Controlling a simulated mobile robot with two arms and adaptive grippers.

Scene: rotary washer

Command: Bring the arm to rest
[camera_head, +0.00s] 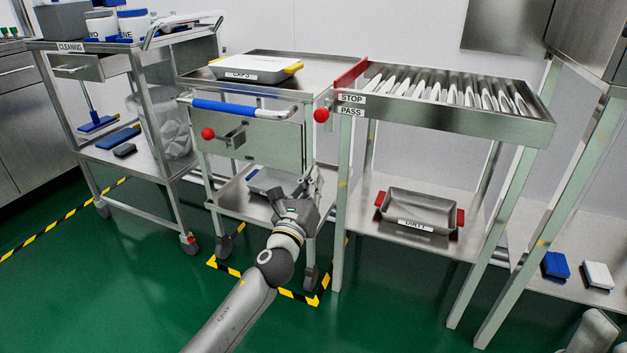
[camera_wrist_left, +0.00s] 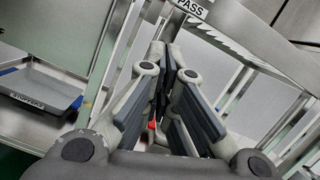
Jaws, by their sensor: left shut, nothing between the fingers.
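My left arm reaches in from the bottom, and its left gripper (camera_head: 303,187) is shut and empty. It is in front of the right side of the middle cart (camera_head: 262,145), near that cart's right leg and left of the roller stand (camera_head: 455,115). In the left wrist view the shut left gripper (camera_wrist_left: 163,55) points towards metal frame parts. I cannot tell whether it touches them. My right gripper is not in view.
A tray labelled CUPS (camera_head: 255,70) lies on the middle cart, beside a red STOP/PASS lever (camera_head: 350,72). A DIRTY tray (camera_head: 419,211) is under the rollers. The cleaning cart (camera_head: 150,170) stands left. Green floor (camera_head: 120,280) is clear at front left.

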